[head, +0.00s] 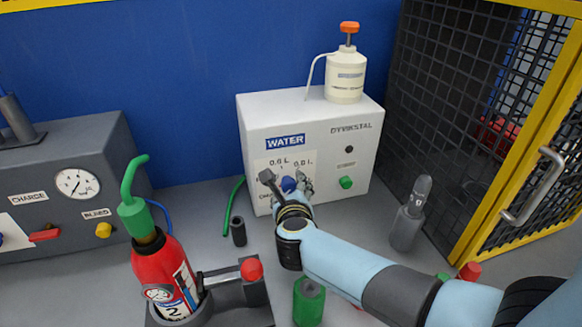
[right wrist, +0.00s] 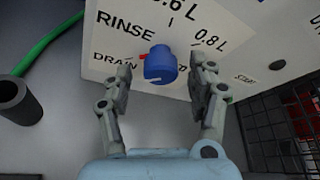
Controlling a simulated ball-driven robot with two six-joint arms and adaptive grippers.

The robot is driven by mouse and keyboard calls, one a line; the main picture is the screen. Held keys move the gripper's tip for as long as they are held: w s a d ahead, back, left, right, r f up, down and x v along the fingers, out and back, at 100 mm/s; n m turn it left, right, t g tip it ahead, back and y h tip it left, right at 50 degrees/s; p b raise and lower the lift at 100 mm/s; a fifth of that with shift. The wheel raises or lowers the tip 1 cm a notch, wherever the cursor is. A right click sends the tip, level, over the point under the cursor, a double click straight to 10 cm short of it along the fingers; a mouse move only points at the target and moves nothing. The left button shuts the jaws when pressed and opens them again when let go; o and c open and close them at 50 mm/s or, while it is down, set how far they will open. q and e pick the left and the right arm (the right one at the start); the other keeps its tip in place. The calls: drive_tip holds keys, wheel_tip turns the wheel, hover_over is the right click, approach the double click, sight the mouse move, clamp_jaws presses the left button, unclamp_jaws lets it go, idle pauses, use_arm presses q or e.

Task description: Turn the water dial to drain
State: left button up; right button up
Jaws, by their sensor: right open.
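The white water unit (head: 355,165) stands against the blue wall, with a WATER sign and a dial plate on its front. The blue water dial (right wrist: 160,66) shows in the right wrist view among the labels RINSE, DRAIN, 0.6 L and 0.8 L. A small red mark shows at its left edge, near the end of the DRAIN label; I cannot tell whether it is the dial's pointer. My right gripper (right wrist: 162,74) is open, with one finger on each side of the dial and visible gaps. In the head view the gripper partly hides the dial (head: 288,184). My left gripper is not in view.
A green START button (head: 346,182) is right of the dial. A cream pump bottle (head: 346,78) stands on the unit. A red extinguisher (head: 162,262) stands in a grey holder at front left. A yellow-framed mesh cage (head: 437,110) stands at right. A dark cup (head: 238,231) is nearby.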

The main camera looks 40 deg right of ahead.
drive_tip(key=v, duration=1.1)
